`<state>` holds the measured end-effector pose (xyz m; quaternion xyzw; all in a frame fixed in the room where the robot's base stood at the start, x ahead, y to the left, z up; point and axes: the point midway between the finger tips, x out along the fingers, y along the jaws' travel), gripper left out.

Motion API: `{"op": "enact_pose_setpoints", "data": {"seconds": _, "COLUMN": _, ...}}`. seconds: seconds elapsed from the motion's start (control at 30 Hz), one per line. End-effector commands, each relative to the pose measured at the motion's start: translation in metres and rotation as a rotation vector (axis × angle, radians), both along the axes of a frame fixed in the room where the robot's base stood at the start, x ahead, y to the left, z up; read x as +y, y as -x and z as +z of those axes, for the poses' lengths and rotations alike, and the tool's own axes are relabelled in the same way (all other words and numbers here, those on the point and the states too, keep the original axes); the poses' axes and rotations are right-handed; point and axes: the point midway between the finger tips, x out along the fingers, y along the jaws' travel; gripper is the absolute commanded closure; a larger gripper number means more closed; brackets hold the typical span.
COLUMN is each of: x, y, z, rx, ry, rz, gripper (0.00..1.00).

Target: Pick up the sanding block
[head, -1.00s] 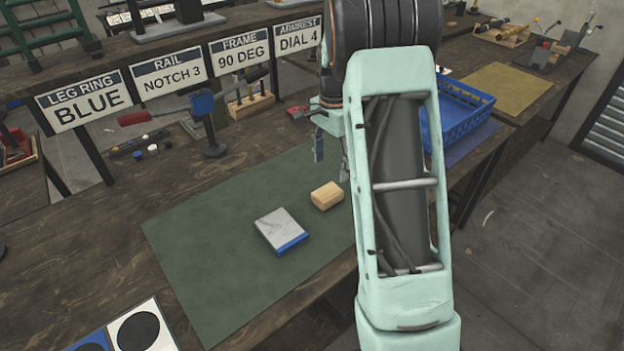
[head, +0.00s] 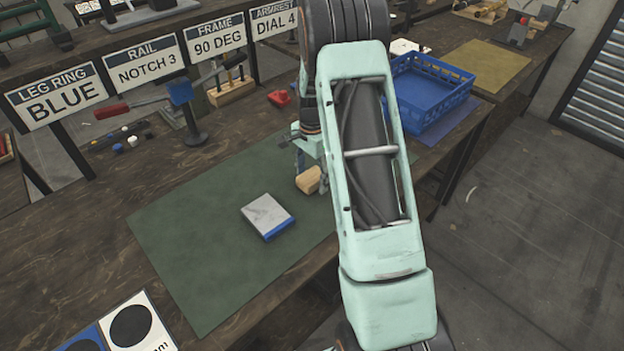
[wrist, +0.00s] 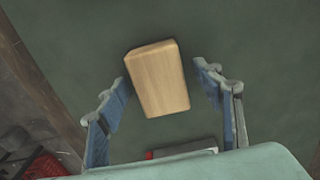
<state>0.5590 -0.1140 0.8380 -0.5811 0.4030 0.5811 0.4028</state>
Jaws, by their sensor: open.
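The sanding block is a light wooden block (head: 308,180) lying on the green mat (head: 180,220), partly hidden by my arm in the head view. In the wrist view the block (wrist: 157,78) lies slightly tilted, between and beyond the two blue-padded fingers. My gripper (wrist: 160,80) is open and empty, with a finger on each side of the block and gaps of mat showing beside it. In the head view my gripper (head: 306,158) is just above and behind the block, mostly hidden by my arm.
A grey-white slab with a blue edge (head: 267,216) lies on the mat left of the block. A blue crate (head: 428,95) stands to the right on the bench. A red-handled tool on a stand (head: 190,115) is behind the mat. The mat's front part is clear.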

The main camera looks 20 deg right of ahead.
Motion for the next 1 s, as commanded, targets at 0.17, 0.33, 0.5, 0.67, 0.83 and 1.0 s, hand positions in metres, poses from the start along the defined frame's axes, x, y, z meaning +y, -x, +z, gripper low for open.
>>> {"op": "enact_pose_setpoints", "data": {"seconds": 0.17, "x": 0.0000, "y": -0.0001, "z": -0.0018, "rx": 0.000, "ry": 0.000, "rz": 0.000, "gripper": 0.39}}
{"op": "enact_pose_setpoints", "data": {"seconds": 0.33, "x": 0.0001, "y": 0.0000, "z": -0.0016, "rx": 0.000, "ry": 0.000, "rz": 0.000, "gripper": 0.51}}
{"op": "enact_pose_setpoints", "data": {"seconds": 0.5, "x": 0.0001, "y": -0.0001, "z": -0.0014, "rx": 0.000, "ry": 0.000, "rz": 0.000, "gripper": 0.70}}
{"op": "enact_pose_setpoints", "data": {"seconds": 0.67, "x": 0.0001, "y": -0.0002, "z": -0.0011, "rx": -0.001, "ry": 0.000, "rz": 0.000, "gripper": 0.85}}
{"op": "enact_pose_setpoints", "data": {"seconds": 0.83, "x": 0.0001, "y": -0.0002, "z": -0.0010, "rx": -0.001, "ry": 0.000, "rz": 0.000, "gripper": 0.85}}
{"op": "enact_pose_setpoints", "data": {"seconds": 1.0, "x": 0.0000, "y": -0.0006, "z": 0.0044, "rx": -0.001, "ry": 0.001, "rz": 0.000, "gripper": 0.85}}
